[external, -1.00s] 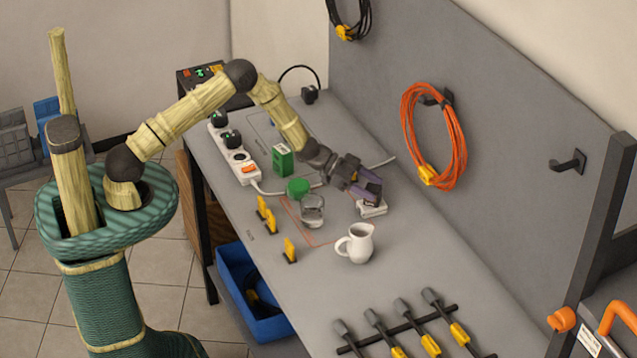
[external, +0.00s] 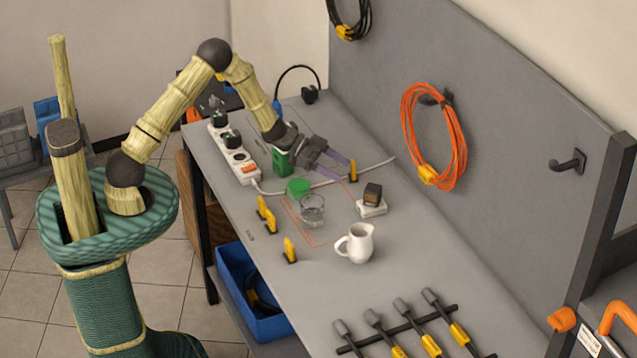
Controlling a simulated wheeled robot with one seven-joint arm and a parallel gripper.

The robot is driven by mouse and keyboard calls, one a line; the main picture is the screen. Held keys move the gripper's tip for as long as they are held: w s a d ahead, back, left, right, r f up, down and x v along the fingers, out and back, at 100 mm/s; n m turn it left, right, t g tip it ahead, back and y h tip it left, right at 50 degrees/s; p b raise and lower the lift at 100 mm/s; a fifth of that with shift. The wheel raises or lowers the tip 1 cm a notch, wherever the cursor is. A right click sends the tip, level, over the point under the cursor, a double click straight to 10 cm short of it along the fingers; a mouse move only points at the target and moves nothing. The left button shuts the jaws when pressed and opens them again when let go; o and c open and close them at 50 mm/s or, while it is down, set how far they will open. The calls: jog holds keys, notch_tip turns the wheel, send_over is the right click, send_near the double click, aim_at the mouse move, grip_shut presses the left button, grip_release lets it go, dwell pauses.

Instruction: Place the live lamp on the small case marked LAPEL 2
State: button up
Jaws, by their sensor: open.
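A small dark block with a brownish top (external: 373,193), which looks like the lamp, sits upright on a small white case (external: 371,209) at the table's middle right. I cannot read any marking on the case or tell whether the lamp is lit. My gripper (external: 343,168) is open, behind and to the left of the block and apart from it. Its purple fingers point right, near a yellow marker (external: 353,171). Nothing shows held between them.
Several yellow markers stand around a red outline. A green box (external: 283,161) and power strip (external: 234,155) are behind. A white cable crosses the table.

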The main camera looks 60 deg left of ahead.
jog(key=s+a+r+n+g+y, duration=0.1)
jog(key=s+a+r+n+y, duration=0.15)
jog(key=s+y, duration=0.2)
jog(key=s+a+r+n+g+y, duration=0.1)
jog(key=s+a+r+n+y, duration=0.1)
jog(key=s+a+r+y, duration=0.3)
jog(key=s+n+g, duration=0.4)
jog(key=s+g, duration=0.1)
jog(key=s, duration=1.6)
jog(key=shift+d+r, duration=0.15)
jog(key=shift+d, duration=0.05)
